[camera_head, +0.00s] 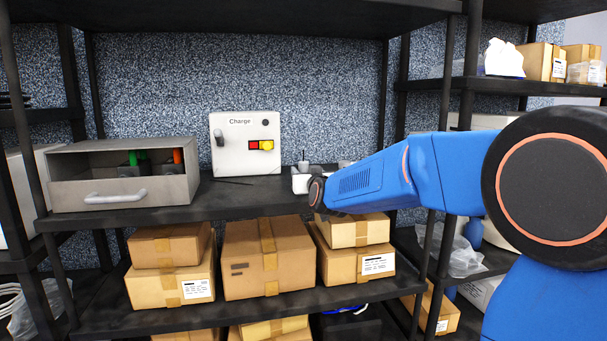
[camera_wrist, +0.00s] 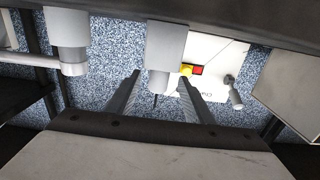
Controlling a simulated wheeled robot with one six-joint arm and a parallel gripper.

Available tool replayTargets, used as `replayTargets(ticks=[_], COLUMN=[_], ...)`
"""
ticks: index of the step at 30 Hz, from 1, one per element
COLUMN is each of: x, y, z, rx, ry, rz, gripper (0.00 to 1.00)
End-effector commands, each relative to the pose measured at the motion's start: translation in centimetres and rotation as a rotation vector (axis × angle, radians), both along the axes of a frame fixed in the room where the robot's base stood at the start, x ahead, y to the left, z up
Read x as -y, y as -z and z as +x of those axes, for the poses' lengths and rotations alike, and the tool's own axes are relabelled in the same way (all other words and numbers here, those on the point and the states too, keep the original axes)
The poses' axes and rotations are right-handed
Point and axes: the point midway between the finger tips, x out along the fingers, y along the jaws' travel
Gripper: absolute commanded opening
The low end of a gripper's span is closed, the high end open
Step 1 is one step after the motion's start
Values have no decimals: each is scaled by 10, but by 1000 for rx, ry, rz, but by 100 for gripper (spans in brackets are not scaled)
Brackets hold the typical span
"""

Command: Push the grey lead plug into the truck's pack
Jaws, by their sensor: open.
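A small grey cylinder with a thin dark stem on top (camera_head: 303,167), which looks like the lead plug, stands on a pale block (camera_head: 300,184) on the middle shelf. In the wrist view, which is upside down, the grey cylinder (camera_wrist: 158,82) and the pale block (camera_wrist: 167,42) lie ahead. My gripper (camera_wrist: 160,76) is open, its two fingers on either side of the cylinder in that view. I cannot tell whether they touch it. In the head view my arm hides the gripper. I cannot make out for certain which thing is the truck's pack.
A white Charge panel (camera_head: 246,144) with a red and yellow switch stands at the back. An open grey drawer box (camera_head: 125,192) is at left. A thin black cable (camera_head: 232,181) lies on the shelf. Another grey fitting (camera_wrist: 67,30) stands beside the block. Cartons (camera_head: 268,258) fill the shelf below.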

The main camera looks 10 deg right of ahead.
Motion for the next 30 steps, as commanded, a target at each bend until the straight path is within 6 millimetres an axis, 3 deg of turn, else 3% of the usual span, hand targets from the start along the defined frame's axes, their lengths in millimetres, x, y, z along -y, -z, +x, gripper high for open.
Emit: replayTargets(ticks=[7,16,22,30], x=[1,1,1,1], y=[1,1,1,-1], z=[33,38,38,38], rx=[-1,0,0,1], ry=[1,1,0,1], rz=[1,1,1,1], gripper=[48,48,2,2])
